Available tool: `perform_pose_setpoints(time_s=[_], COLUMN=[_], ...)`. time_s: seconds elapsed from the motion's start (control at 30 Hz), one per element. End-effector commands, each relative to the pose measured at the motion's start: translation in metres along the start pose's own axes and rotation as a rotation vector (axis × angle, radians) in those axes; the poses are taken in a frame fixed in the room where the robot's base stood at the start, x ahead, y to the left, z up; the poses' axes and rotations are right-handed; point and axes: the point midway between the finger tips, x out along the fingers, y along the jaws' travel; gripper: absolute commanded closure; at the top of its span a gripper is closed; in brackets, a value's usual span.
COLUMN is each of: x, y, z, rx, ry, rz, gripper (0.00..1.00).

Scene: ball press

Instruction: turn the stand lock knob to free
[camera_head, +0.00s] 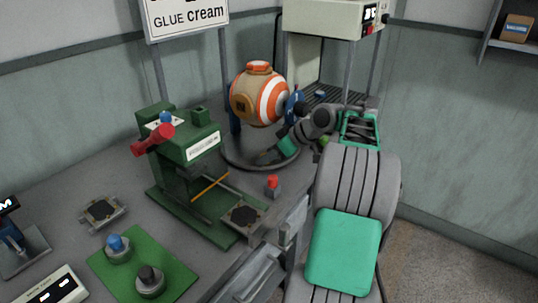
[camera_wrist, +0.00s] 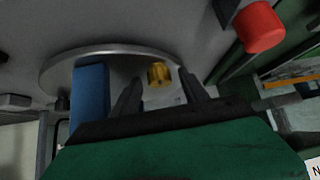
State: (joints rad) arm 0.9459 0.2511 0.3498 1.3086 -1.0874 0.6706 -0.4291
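The stand has a round grey base (camera_head: 232,158) and blue uprights (camera_head: 233,118), holding an orange-and-white ball (camera_head: 259,97) above the base. In the wrist view the base's rim (camera_wrist: 62,66) and one blue upright (camera_wrist: 90,95) show. A small yellow knob (camera_wrist: 159,74), which looks like the lock knob, sits at the base. My gripper (camera_head: 267,156) is low over the base, under the ball. Its fingers (camera_wrist: 160,84) are apart, with the knob showing between the tips. I cannot tell whether they touch it. The knob is not clear in the head view.
A green press (camera_head: 187,150) with a red handle stands to the left. A red button (camera_head: 272,182) is just in front of the base and shows large in the wrist view (camera_wrist: 258,25). A cream machine (camera_head: 330,18) on a frame stands behind.

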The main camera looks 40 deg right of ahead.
Motion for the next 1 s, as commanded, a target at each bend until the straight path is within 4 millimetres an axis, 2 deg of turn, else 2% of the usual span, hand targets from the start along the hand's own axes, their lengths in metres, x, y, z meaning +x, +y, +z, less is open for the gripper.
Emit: perform_pose_setpoints(time_s=[0.17, 0.27, 0.5, 0.63, 1.0], x=[-0.001, -0.008, -0.057, -0.074, -0.078], y=[0.000, 0.001, 0.001, 0.001, 0.000], z=[0.000, -0.001, -0.002, -0.001, 0.000], rx=[0.000, 0.000, -0.001, 0.000, -0.001], ry=[0.000, 0.001, 0.001, 0.000, 0.000], rz=[0.000, 0.002, 0.004, 0.002, 0.000], gripper=[0.48, 0.48, 0.48, 0.48, 0.48])
